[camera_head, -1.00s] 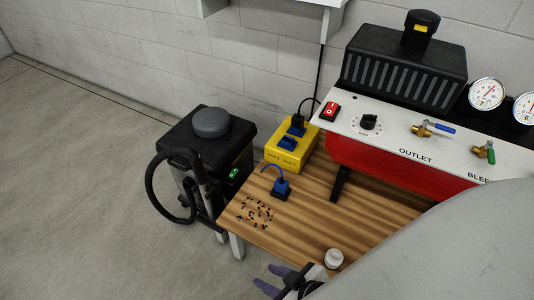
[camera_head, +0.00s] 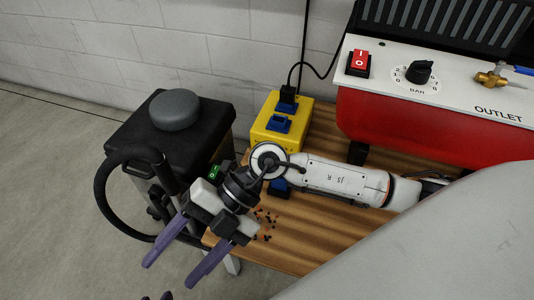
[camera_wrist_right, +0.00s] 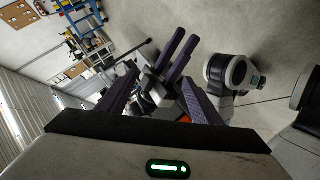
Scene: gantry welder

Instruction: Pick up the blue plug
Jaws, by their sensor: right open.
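The blue plug (camera_head: 279,185) is on the wooden bench in the head view, mostly hidden behind my right arm; only a bit of blue and its dark base show. My right gripper (camera_head: 168,275) has purple fingers spread open and empty, left of and nearer than the plug, beyond the bench's left edge in the picture. Its fingers also show in the right wrist view (camera_wrist_right: 160,77), where the plug cannot be made out. My left gripper (camera_wrist_right: 187,35) shows in that view with two purple fingers apart; in the head view only dark tips show at the bottom edge.
A yellow socket box (camera_head: 262,136) with blue sockets and a black plug stands behind the plug. A black machine (camera_head: 150,120) with a hose stands left of the bench. The red and white compressor panel (camera_head: 440,95) is at right. Small scattered bits (camera_head: 266,222) lie on the bench (camera_head: 290,245).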

